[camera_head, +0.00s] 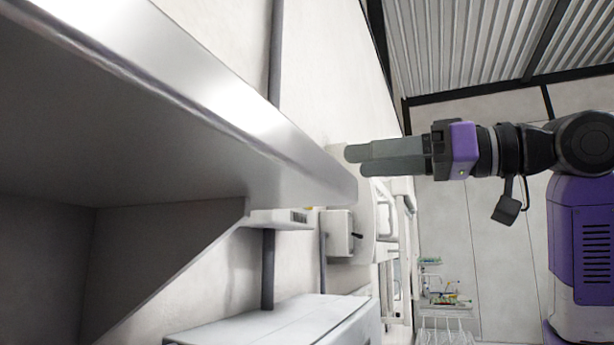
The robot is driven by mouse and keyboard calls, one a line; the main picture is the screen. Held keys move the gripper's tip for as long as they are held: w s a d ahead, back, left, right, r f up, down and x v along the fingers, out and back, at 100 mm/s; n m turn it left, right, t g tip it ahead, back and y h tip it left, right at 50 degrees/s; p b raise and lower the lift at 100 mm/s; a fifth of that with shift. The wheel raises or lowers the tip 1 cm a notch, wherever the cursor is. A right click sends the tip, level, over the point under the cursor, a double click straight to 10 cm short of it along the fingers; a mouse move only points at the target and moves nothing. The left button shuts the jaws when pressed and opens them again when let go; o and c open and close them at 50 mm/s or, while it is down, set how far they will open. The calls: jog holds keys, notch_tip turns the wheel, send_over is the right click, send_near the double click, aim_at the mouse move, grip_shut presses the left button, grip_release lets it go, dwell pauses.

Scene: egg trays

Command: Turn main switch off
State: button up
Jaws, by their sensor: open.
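My gripper (358,161) reaches in from the right, level, with its two grey fingers pointing left at the white wall. It is open and nothing shows between the fingers. A light grey wall box (336,226) is below and slightly left of the fingers, farther back in the picture. A small black handle (357,236) sticks out from its right side. It may be the main switch, but no label is readable. The handle is apart from my gripper in the picture, and its exact position is too small to tell.
A metal shelf (190,85) fills the upper left, its front edge ending close to my fingers. A white cabinet (285,325) stands below. A smaller wall unit (283,219) is left of the box. A rack with coloured items (445,298) stands at the back.

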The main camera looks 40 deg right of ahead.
jog(key=p+x, duration=0.2)
jog(key=x, duration=0.5)
jog(key=shift+w+f, duration=0.4)
jog(key=shift+f, duration=0.15)
jog(key=shift+a, duration=0.1)
jog(key=c, duration=1.4)
jog(key=shift+o, duration=0.2)
